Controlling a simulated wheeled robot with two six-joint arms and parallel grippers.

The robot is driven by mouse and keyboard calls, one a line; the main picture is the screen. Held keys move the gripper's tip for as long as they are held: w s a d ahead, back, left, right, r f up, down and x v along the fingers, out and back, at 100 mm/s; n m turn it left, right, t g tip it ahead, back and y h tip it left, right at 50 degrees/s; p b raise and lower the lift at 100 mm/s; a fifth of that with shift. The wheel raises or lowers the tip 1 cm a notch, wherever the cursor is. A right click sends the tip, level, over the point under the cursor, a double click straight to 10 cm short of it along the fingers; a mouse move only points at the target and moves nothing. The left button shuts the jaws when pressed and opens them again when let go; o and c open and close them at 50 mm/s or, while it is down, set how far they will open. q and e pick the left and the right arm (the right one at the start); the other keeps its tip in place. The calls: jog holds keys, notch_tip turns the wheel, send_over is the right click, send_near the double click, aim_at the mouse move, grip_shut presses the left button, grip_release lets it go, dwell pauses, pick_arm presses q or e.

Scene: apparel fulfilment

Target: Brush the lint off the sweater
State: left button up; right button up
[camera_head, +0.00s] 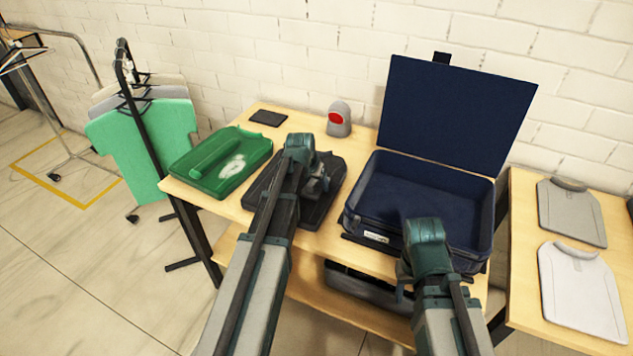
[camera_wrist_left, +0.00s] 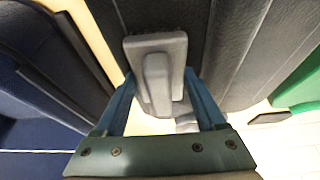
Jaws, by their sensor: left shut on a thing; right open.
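My left gripper (camera_head: 318,184) is above a dark folded sweater (camera_head: 333,178) on the table. The left wrist view shows the gripper's blue fingers (camera_wrist_left: 160,90) shut on a grey lint brush (camera_wrist_left: 155,52). Its bristle side faces the dark ribbed cloth (camera_wrist_left: 232,40); I cannot tell whether they touch. No lint is clear on this sweater, and my arm hides part of it. A green folded garment (camera_head: 208,178) with a white patch lies to its left. My right gripper (camera_head: 408,280) is open and empty, in front of the suitcase.
An open navy suitcase (camera_head: 355,222) stands right of the dark sweater. A grey device with a red face (camera_head: 339,118) and a black flat square (camera_head: 268,118) are at the back. Grey shirts (camera_head: 571,212) lie on the right table. A clothes rack (camera_head: 140,125) stands left.

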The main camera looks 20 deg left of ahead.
aim_at(310, 189)
pick_arm(q)
jog(key=shift+s, duration=1.85)
jog(key=shift+s+a, duration=0.1)
jog(key=shift+s, duration=1.75)
jog(key=shift+f, duration=0.1)
notch_tip(310, 189, up, 6)
jog(key=p, duration=0.6)
jog(key=shift+w, duration=0.1)
notch_tip(310, 189, up, 3)
jog(key=p, duration=0.3)
